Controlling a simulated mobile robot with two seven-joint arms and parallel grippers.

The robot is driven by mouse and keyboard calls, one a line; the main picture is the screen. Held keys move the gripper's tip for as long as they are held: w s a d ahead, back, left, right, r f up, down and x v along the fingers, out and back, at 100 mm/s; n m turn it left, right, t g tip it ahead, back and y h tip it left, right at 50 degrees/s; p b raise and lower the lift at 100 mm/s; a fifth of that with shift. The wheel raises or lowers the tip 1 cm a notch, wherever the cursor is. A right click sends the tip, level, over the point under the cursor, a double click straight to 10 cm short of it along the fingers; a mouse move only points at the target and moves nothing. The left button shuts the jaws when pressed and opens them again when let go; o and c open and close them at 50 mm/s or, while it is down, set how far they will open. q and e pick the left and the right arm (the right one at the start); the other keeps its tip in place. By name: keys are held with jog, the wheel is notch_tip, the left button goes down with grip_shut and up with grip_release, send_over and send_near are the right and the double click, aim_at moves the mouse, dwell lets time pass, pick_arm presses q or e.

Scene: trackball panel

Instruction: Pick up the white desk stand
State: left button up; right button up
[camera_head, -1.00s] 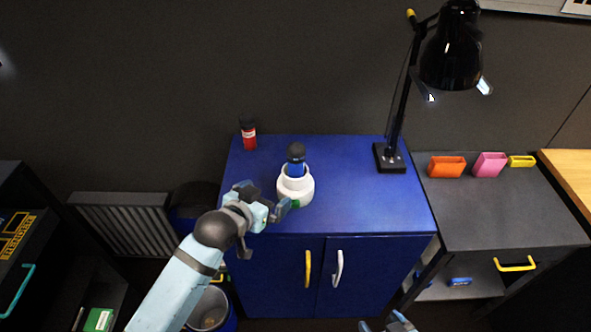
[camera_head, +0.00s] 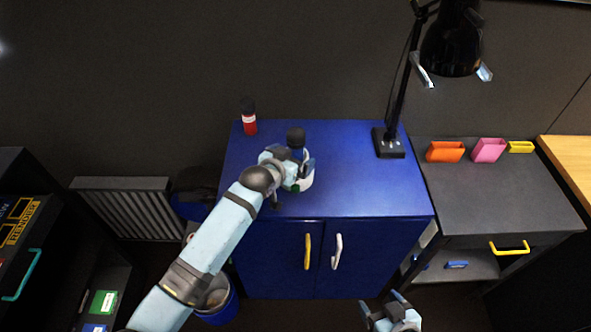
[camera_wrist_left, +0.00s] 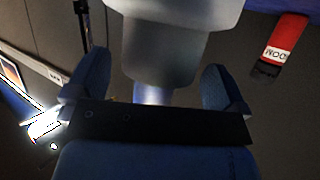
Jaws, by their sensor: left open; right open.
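The white desk stand (camera_head: 306,183) is a round white piece on top of the blue cabinet (camera_head: 365,190). A bottle with a black top (camera_head: 296,136) stands up out of it. My left gripper (camera_head: 294,170) is open at the stand and hides much of it in the head view. In the left wrist view, the pale stand (camera_wrist_left: 165,60) lies between the two spread blue fingers of the left gripper (camera_wrist_left: 155,88); I cannot tell whether they touch it. My right gripper (camera_head: 385,308) is open and empty at the bottom edge, in front of the cabinet.
A red bottle (camera_head: 249,122) stands at the cabinet's back left. A black lamp (camera_head: 390,145) stands at its back right. The cabinet top right of the stand is clear. Orange (camera_head: 445,152), pink (camera_head: 488,150) and yellow (camera_head: 520,147) holders stand on the grey table.

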pick_arm(q)
jog(key=shift+w+d+f, duration=0.3)
jog(key=shift+w, duration=0.3)
jog(key=c, duration=0.9)
jog(key=shift+r, duration=0.1)
jog(key=shift+r, duration=0.6)
notch_tip(320, 180, up, 19)
jog(key=shift+f+b, duration=0.1)
jog(key=shift+b, duration=0.2)
